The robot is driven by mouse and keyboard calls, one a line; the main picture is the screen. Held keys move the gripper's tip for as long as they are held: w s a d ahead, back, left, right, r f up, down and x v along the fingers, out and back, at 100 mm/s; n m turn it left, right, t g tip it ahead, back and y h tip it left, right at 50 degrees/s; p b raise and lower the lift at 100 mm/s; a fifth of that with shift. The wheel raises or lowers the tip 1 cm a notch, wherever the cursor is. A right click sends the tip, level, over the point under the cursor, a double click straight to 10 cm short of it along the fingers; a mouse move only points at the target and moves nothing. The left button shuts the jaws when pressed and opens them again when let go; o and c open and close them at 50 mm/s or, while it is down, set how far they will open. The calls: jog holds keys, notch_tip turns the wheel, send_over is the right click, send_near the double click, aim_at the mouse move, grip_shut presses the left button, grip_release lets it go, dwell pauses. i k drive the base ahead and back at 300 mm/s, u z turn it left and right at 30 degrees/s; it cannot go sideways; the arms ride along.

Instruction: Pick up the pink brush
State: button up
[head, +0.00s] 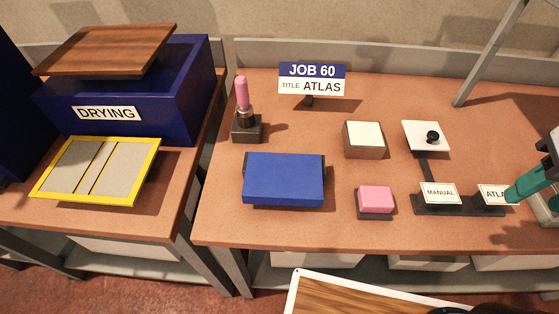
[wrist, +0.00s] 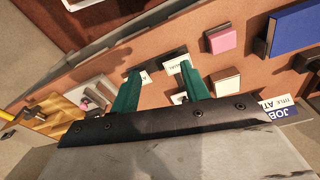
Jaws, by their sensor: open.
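The pink brush (head: 241,92) stands upright at the back left of the right-hand table in the head view. Its pink end points up, and its lower part sits in a dark square holder (head: 247,129). I cannot make it out in the wrist view. My gripper (wrist: 160,71) is open and empty, with two teal fingers. In the head view a teal finger (head: 528,186) shows at the right edge, near the label plates, far to the right of the brush.
Near the brush are a blue block (head: 284,178) in front and the JOB 60 sign (head: 312,71) to its right. A pink block (head: 375,198), a white-topped block (head: 364,136) and a MANUAL plate (head: 440,193) lie farther right. A DRYING box (head: 180,95) stands left.

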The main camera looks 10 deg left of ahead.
aim_at(246, 120)
jog(key=z, duration=0.05)
jog(key=k, duration=0.5)
jog(key=z, duration=1.7)
jog(key=k, duration=1.05)
jog(key=u, duration=2.15)
jog(key=i, duration=1)
